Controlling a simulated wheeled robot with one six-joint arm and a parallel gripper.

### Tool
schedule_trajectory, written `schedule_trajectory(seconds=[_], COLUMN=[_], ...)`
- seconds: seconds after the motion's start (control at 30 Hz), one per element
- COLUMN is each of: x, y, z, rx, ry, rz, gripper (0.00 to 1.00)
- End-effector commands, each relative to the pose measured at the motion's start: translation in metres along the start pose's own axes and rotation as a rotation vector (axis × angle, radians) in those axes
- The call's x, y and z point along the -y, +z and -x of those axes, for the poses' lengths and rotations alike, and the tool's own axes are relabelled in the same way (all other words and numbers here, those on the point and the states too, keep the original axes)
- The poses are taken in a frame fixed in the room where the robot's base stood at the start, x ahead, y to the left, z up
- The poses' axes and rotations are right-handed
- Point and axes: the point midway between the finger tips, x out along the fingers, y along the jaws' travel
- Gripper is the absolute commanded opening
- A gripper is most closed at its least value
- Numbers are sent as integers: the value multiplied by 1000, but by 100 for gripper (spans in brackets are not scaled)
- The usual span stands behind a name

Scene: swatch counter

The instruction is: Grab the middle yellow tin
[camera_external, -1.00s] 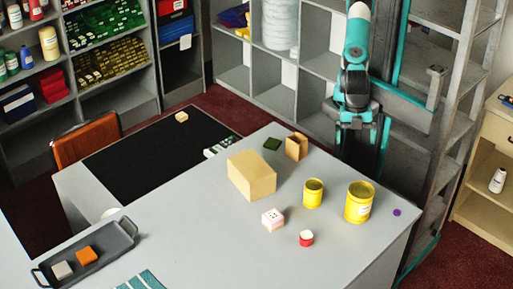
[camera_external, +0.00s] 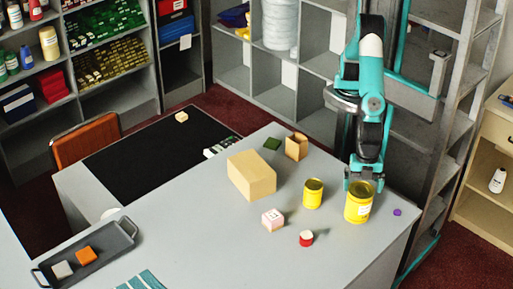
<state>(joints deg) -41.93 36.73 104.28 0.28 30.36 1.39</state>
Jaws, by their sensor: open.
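Two yellow tins show on the grey counter (camera_external: 215,239); I see no third. The smaller yellow tin (camera_external: 313,195) stands upright right of a large tan block. The larger yellow tin (camera_external: 358,204) stands upright to its right, nearer the counter's right edge. My gripper (camera_external: 362,184) is open and points down at the larger tin's top, with its fingers near the rim. I cannot tell whether they touch it or stand behind it. Nothing shows held in the gripper.
The tan block (camera_external: 251,175) stands left of the tins. A pink-white cube (camera_external: 273,220) and a small red-and-white pot (camera_external: 306,239) lie in front. An open tan box (camera_external: 296,146) and green piece (camera_external: 272,143) are behind. A purple disc (camera_external: 397,212) lies right. A grey tray (camera_external: 119,229) is front left.

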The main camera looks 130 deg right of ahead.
Motion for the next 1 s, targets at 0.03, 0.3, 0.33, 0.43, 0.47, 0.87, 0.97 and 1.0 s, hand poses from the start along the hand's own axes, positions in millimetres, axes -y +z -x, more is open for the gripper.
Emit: schedule_trajectory(seconds=[0.03,0.3,0.33,0.43,0.47,0.87,0.97,1.0], x=[0,-1,-1,-1,-1,-1,-1,-1], y=[0,6,6,5,6,5,4,4], z=[-2,-38,-42,-50,-52,-53,-52,-52], rx=[2,4,5,2,2,1,-2,-2], ry=[0,0,0,0,0,0,0,0], rz=[0,0,0,0,0,0,0,0], gripper=[100,100,100,100,100,56,43,43])
